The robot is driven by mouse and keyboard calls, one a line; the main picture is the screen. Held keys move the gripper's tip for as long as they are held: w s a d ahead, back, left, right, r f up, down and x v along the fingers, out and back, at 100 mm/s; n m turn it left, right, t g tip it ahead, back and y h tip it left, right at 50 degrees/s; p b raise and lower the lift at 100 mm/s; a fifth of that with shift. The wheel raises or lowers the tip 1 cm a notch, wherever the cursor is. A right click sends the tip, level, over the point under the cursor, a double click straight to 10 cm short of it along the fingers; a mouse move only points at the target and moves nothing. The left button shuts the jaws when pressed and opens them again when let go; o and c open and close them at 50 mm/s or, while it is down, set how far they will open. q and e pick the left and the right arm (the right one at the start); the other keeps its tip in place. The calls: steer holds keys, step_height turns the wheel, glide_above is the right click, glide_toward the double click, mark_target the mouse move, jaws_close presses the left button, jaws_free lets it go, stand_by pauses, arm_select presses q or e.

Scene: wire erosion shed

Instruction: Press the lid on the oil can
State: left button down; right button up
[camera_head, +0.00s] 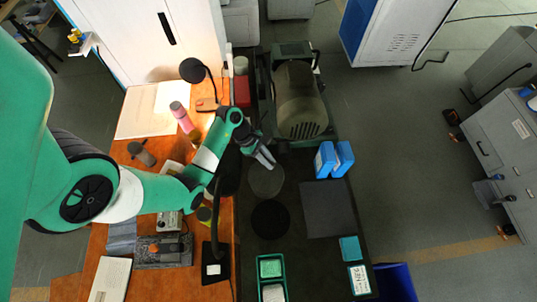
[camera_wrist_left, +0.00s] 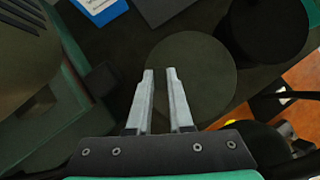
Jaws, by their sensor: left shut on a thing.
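My left gripper (camera_head: 270,165) reaches in over the dark bench from the left. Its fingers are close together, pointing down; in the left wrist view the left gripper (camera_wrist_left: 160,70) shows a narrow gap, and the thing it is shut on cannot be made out. A dark grey-green round disc (camera_head: 266,181) lies just beyond the fingertips. This disc (camera_wrist_left: 205,75) also shows behind the fingers in the wrist view. A black round disc (camera_head: 270,219) lies nearer the front, also seen as the black round shape (camera_wrist_left: 268,28). I cannot tell which round shape, if any, is the oil can or lid. My right gripper is not in view.
A large machine with a vented cover (camera_head: 300,95) stands at the back of the bench. Blue boxes (camera_head: 325,160), a grey mat (camera_head: 328,210) and a green tray (camera_head: 258,282) are around the discs. A wooden desk (camera_head: 140,115) with a pink bottle (camera_head: 182,117) and a lamp (camera_head: 193,70) is left.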

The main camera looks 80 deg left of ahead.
arm_select(q)
steer(key=shift+c, duration=1.3)
jaws_free()
step_height(320, 180, up, 7)
steer(key=p, duration=0.7)
jaws_close()
